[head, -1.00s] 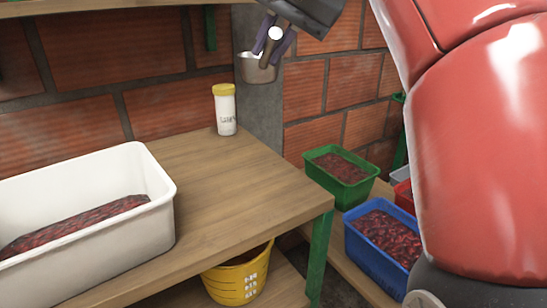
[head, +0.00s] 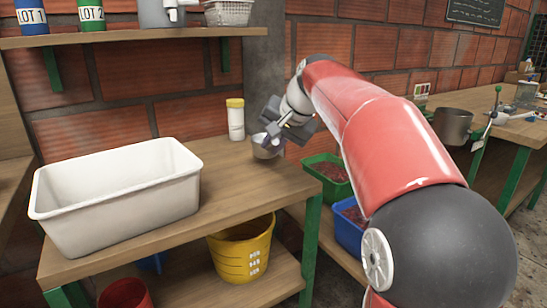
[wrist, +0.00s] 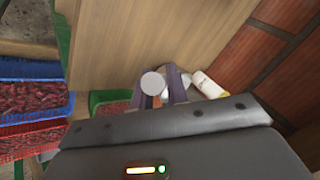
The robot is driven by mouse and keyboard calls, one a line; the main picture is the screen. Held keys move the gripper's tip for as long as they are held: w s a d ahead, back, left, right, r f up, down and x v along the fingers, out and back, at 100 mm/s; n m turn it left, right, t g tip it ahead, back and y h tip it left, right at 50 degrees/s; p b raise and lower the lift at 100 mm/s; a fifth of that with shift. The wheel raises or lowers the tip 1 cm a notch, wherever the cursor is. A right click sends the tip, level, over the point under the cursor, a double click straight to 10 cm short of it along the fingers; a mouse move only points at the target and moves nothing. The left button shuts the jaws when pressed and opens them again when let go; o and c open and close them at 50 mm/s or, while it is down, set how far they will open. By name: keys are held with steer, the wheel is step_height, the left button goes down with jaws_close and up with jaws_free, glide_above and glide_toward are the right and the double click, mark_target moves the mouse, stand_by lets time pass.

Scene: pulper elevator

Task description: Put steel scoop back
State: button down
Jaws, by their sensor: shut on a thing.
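My gripper (head: 272,131) is shut on the steel scoop (head: 265,149) by its upper part. The scoop's small grey cup hangs just below the jaws, at the back right of the wooden table (head: 225,185). I cannot tell whether its bottom touches the wood. In the wrist view the two fingers (wrist: 166,88) stand around the handle, and a round grey end of the scoop (wrist: 153,83) shows between them. Most of the cup is hidden there.
A white bottle with a yellow cap (head: 236,120) stands just left of the scoop. A shelf (head: 130,35) hangs above. Green (head: 330,178) and blue (head: 350,235) crates sit lower right.

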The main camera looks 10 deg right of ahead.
steer(key=shift+f+b, duration=0.55)
steer(key=shift+f, duration=0.8)
steer(key=c, duration=1.4)
jaws_free()
steer(key=shift+o, duration=0.2)
steer(key=shift+s+r, duration=0.15)
steer(key=shift+r, duration=0.25)
steer(key=p+v, duration=0.1)
steer(key=v, duration=1.1)
steer(key=s+a+f+n+h, duration=0.1)
steer(key=s+a+f+n, duration=0.1)
steer(key=s+f, duration=1)
steer(key=s+a+f+n+g+h, duration=0.1)
steer(key=s+f+n+h, duration=0.1)
steer(key=s+f, duration=1)
step_height(320, 180, down, 2)
steer(key=shift+s+a+f+n, duration=0.2)
steer(key=shift+s+a+n, duration=0.2)
steer(key=shift+n, duration=0.5)
